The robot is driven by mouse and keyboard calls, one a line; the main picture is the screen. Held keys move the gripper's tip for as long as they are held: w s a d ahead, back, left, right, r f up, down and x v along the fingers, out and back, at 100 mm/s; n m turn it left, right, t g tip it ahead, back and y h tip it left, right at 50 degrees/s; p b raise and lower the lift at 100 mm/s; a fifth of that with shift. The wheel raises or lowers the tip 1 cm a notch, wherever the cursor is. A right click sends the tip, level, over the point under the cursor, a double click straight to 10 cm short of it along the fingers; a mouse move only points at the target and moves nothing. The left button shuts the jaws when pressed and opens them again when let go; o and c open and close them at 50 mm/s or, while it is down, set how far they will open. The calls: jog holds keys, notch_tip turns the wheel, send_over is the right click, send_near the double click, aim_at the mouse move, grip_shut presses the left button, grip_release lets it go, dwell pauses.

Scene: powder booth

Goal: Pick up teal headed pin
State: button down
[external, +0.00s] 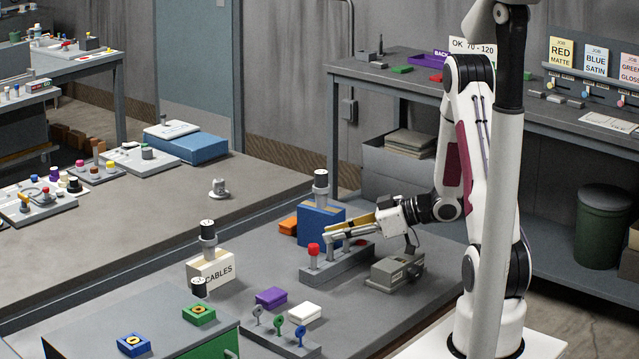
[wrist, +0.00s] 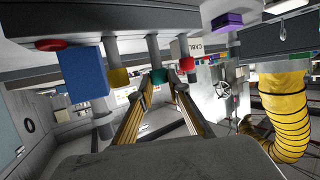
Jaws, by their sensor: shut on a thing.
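The teal headed pin (wrist: 158,76) shows in the wrist view between my fingertips, its grey shaft running to the grey rack. My gripper (external: 336,238) is shut on its head; in the wrist view the fingertips (wrist: 159,82) meet at the teal head. In the external view my fingers hide this head. The rack (external: 345,268) stands on the grey table. A red headed pin (external: 313,249) stands upright at the rack's left end, also in the wrist view (wrist: 187,63). A yellow headed pin (wrist: 118,77) is on the other side of the teal one.
A blue box (external: 320,225) stands close behind the rack. A grey device (external: 396,271) sits to its right. A purple block (external: 271,297) and a white block (external: 305,312) lie in front. A cables box (external: 211,271) stands left, with clear table between.

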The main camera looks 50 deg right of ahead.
notch_tip(320, 180, up, 9)
dwell(0.7)
